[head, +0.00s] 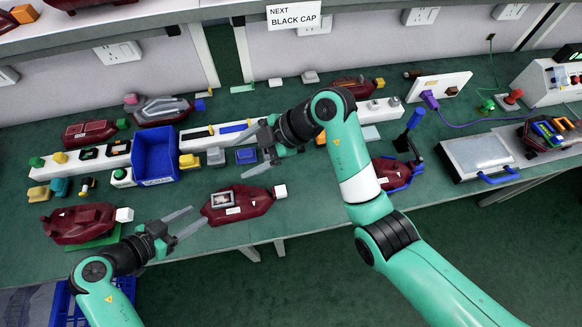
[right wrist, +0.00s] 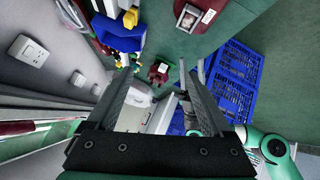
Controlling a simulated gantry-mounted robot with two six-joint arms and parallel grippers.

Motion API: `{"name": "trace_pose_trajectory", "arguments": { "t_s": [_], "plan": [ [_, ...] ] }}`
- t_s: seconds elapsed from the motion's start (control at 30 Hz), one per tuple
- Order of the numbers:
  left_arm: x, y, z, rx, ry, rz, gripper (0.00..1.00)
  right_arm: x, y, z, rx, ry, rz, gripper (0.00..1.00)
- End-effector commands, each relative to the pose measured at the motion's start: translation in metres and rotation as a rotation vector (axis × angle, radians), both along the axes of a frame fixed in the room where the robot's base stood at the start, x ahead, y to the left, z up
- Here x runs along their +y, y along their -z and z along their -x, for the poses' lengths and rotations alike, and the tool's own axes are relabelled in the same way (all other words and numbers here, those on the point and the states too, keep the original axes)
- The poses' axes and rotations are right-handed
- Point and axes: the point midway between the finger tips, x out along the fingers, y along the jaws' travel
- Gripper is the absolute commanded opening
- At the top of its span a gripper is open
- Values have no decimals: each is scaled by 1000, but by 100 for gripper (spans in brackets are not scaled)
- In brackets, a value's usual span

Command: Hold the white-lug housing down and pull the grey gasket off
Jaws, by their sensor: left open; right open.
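Two dark red housings have white lugs. One housing (head: 237,208) lies mid-table with a small framed pale panel on top and its white lug (head: 280,191) at right; it also shows at the top of the right wrist view (right wrist: 187,17). The other housing (head: 75,225) lies at the left on a green mat. I cannot make out a grey gasket on either. A grey loop (head: 165,106) lies on another housing behind the blue bin. My left gripper (head: 190,222) is open and empty, just left of the middle housing. My right gripper (head: 243,157) is open and empty above and behind that housing.
A blue bin (head: 155,157) and small coloured blocks stand behind the middle housing. A housing with a blue rim (head: 392,172) lies to the right. A laptop-like case (head: 478,153) is further right. Blue crates (right wrist: 222,78) are below the table's front edge.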

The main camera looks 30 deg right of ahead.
Motion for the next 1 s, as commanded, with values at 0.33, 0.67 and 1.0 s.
{"name": "trace_pose_trajectory", "arguments": {
  "t_s": [0.33, 0.67, 1.0],
  "plan": [
    [0, 0, 0, 0, 0, 0, 50, -87, 107, 36, 420, 160, 306, 85],
    [0, 0, 0, 0, 0, 0, 50, -89, 115, 32, 413, 171, 299, 85],
    [0, 0, 0, 0, 0, 0, 50, -63, 179, 26, 415, 169, 299, 85]
  ]
}}
